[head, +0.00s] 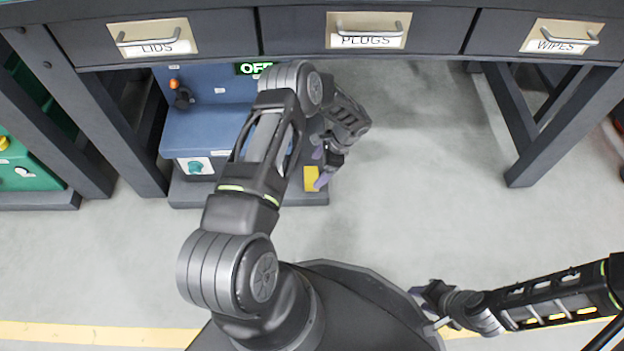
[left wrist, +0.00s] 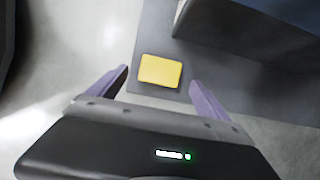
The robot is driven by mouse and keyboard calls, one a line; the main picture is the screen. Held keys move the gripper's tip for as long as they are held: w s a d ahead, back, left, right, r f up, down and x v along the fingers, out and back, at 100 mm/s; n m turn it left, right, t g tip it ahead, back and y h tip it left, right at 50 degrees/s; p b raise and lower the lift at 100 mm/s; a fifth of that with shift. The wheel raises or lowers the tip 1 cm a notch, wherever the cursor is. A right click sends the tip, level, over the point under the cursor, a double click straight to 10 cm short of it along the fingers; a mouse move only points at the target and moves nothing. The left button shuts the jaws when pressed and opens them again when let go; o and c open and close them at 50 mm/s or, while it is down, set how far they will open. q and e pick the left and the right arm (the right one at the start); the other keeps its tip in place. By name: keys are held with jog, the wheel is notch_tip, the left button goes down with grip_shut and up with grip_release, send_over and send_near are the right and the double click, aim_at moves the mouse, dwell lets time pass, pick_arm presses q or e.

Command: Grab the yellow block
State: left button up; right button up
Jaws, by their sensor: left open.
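The yellow block (head: 311,179) lies on the dark base plate of a blue machine, near the plate's right end. It also shows in the left wrist view (left wrist: 159,71), lying flat near the plate's edge. My left gripper (head: 320,169) is above the block, its purple fingers apart. In the left wrist view the left gripper (left wrist: 160,88) has one finger on each side of the block's near edge, with nothing held between them. My right gripper (head: 428,308) is low at the right, away from the block; its finger state is unclear.
A blue machine (head: 210,131) with a knob and an OFF display stands under the bench, partly hidden by my left arm. Bench drawers (head: 365,32) labelled LIDS, PLUGS and WIPES run along the top. A green machine (head: 38,165) is far left. Floor right of the plate is clear.

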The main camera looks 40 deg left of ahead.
aim_at(312, 175)
pick_arm(q)
jog(key=b+x, duration=0.2)
jog(key=x, duration=0.2)
jog(key=shift+a, duration=0.1)
jog(key=shift+s+a+f, duration=0.15)
jog(key=shift+a+f, duration=0.05)
jog(key=shift+f, duration=0.3)
dwell(0.3)
jog(key=c, duration=1.7)
